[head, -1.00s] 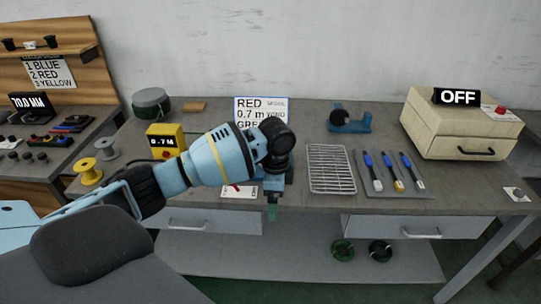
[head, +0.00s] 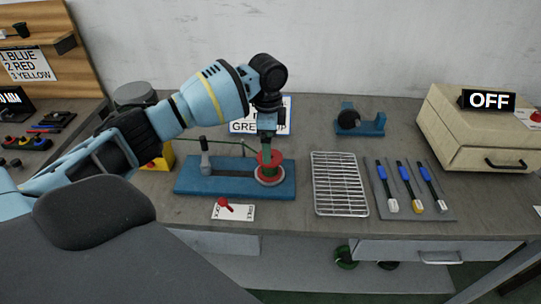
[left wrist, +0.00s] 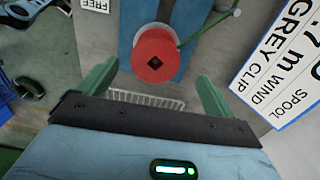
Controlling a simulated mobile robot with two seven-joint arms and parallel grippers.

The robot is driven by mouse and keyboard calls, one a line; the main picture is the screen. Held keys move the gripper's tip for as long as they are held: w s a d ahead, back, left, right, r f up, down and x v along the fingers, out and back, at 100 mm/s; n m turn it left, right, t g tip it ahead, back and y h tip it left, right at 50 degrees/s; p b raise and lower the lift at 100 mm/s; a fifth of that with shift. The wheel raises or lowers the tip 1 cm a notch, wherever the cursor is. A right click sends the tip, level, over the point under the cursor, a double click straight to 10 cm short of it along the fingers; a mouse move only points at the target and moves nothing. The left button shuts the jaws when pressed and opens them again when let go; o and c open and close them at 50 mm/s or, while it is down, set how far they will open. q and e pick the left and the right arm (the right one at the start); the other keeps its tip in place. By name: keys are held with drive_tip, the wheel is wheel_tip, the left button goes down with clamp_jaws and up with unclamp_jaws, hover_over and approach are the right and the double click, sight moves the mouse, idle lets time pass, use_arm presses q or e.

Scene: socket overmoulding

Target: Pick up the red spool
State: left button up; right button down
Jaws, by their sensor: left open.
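The red spool (head: 271,172) stands on the blue winding base (head: 225,178) on the workbench. In the left wrist view the red spool (left wrist: 156,54) shows its round end with a dark square hole, ahead of my fingers. My left gripper (head: 268,153) points down over the spool in the head view and partly covers it. In the left wrist view my left gripper (left wrist: 156,88) has its two green fingers wide apart, with nothing gripped between them. My right gripper is not in view.
A grey lever (head: 205,158) stands left of the spool on the base. A card with a red switch (head: 225,206) lies in front. A wire rack (head: 340,185) and a tray of blue-handled tools (head: 405,180) lie to the right. A sign (head: 282,127) stands behind the gripper.

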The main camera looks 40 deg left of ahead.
use_arm(q)
drive_tip(key=shift+s+d+r, duration=0.15)
drive_tip(key=shift+s, duration=0.05)
drive_tip(key=shift+f, duration=3.9)
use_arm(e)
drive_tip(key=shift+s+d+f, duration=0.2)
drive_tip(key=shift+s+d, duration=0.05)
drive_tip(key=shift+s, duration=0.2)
use_arm(q)
drive_tip(key=c, duration=0.9)
drive_tip(key=shift+c, duration=0.8)
wheel_tip(320, 180, up, 10)
drive_tip(key=shift+r, duration=0.1)
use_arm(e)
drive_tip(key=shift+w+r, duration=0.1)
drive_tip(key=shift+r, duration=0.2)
